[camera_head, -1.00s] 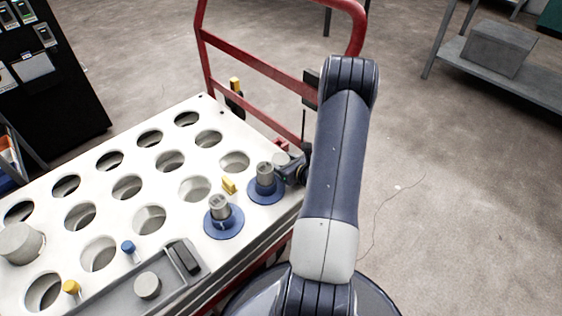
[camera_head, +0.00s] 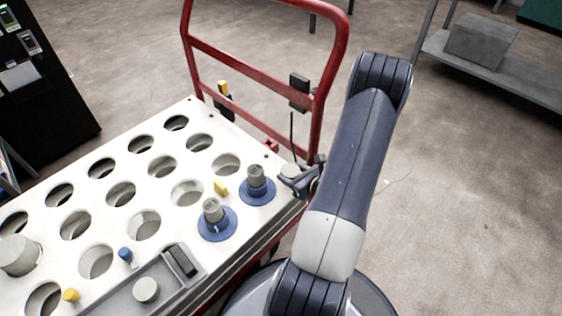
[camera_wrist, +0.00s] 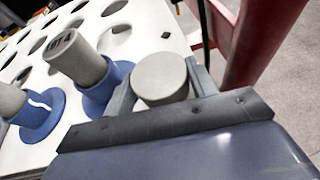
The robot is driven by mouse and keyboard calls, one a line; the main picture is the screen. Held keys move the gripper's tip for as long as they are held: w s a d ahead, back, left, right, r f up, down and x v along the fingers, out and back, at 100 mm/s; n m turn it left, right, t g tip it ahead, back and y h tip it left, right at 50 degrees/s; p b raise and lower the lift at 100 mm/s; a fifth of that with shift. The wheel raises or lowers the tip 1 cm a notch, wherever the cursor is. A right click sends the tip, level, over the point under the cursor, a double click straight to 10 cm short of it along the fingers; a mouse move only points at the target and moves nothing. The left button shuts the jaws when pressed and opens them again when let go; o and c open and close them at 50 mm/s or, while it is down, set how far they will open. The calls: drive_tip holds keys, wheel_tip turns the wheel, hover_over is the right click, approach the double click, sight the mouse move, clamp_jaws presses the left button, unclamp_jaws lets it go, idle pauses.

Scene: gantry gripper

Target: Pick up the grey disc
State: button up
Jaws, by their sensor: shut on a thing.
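A grey disc (camera_wrist: 160,76) with a flat round top sits between the two fingers of my gripper (camera_wrist: 161,84) in the wrist view. The fingers are shut on its sides. In the head view the disc (camera_head: 290,170) shows at the tip of my gripper (camera_head: 298,178), at the right edge of the white perforated top (camera_head: 150,208). Two grey cylinders in blue flanged holders stand just left of it, the nearer one (camera_head: 257,178) and another (camera_head: 213,210). The disc's underside is hidden, so I cannot tell its height above the top.
A red cart handle (camera_head: 325,100) rises behind the gripper. Another round grey piece (camera_head: 146,289) lies in a grey tray (camera_head: 120,303). A large grey cylinder (camera_head: 18,256) stands at the left. Small yellow (camera_head: 220,188) and blue (camera_head: 126,255) pieces stand between the holes. Floor is open at right.

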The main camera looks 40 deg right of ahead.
drive_tip(key=s+p, duration=0.1)
drive_tip(key=s, duration=0.7)
drive_tip(key=shift+s+d, duration=0.15)
drive_tip(key=shift+s, duration=0.15)
